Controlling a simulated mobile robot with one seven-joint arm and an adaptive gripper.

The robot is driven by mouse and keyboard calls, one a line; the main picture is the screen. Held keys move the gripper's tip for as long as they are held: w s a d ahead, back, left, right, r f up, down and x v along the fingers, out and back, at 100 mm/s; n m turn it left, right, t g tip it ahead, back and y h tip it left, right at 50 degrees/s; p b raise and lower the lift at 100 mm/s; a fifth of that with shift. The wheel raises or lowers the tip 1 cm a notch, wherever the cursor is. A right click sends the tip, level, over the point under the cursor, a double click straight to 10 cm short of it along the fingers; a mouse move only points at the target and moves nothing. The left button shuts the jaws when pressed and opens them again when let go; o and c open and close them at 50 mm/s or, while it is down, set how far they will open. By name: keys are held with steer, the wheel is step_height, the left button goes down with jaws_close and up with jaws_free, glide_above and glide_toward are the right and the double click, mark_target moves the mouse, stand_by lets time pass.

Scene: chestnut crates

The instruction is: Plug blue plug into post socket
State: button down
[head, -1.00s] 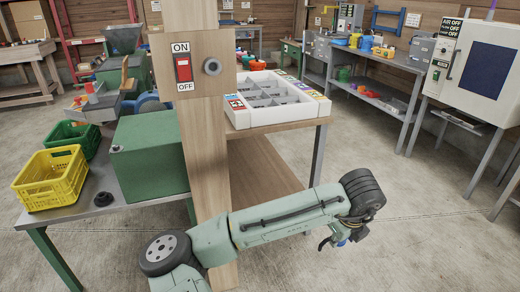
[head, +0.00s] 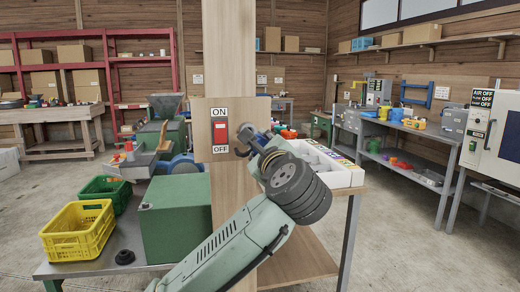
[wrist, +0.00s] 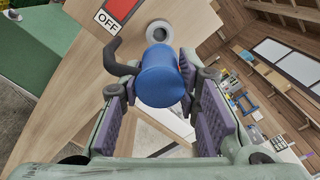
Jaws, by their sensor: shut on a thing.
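The blue plug (wrist: 160,78) is held between the purple pads of my gripper (wrist: 165,100) in the wrist view, with a dark curved cable at its left. In the head view my gripper (head: 246,140) is at the post, right of the ON/OFF switch (head: 220,132), and hides the socket. The plug is mostly hidden there.
The wooden post (head: 232,55) stands in front of a table with a white divided tray (head: 345,178). A green box (head: 172,225), yellow crate (head: 78,262) and green crate (head: 105,190) are at left. The floor at right is clear.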

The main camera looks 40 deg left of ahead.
steer(key=shift+s+a+r, duration=0.15)
steer(key=shift+s+r, duration=0.05)
steer(key=shift+f, duration=0.1)
steer(key=shift+w, duration=0.1)
steer(key=shift+w+a, duration=0.15)
steer(key=shift+w, duration=0.05)
steer(key=shift+p+x, duration=0.4)
steer(key=shift+x, duration=2.15)
